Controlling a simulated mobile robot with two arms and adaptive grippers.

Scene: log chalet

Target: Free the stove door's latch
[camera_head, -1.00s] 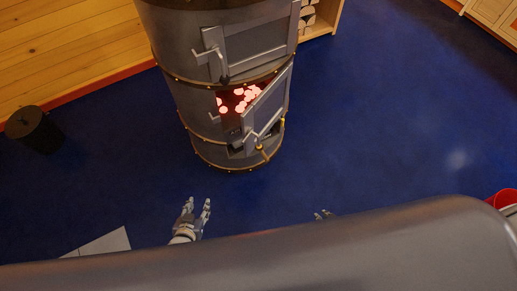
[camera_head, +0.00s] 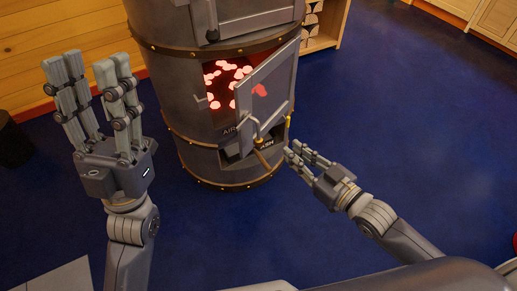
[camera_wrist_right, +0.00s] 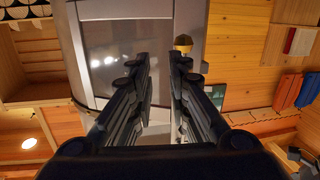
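The grey stove (camera_head: 190,120) has its firebox door (camera_head: 268,85) standing ajar, hinged at the right, with glowing embers (camera_head: 222,85) behind it. A latch handle (camera_head: 257,128) hangs at the door's lower left. A small catch (camera_head: 201,98) sits on the stove body left of the opening. My right gripper (camera_head: 293,152) is open and empty, just right of the stove's lower front. In the right wrist view its fingers (camera_wrist_right: 160,70) are apart, with a grey panel (camera_wrist_right: 112,55) and a yellowish knob (camera_wrist_right: 183,43) beyond them. My left gripper (camera_head: 91,72) is open, raised left of the stove.
The ash drawer (camera_head: 238,152) sits below the firebox. A closed upper door (camera_head: 245,14) is above. A dark bin (camera_head: 13,138) stands at the far left, and a shelf with logs (camera_head: 322,22) behind the stove. Blue floor (camera_head: 400,120) is clear at right.

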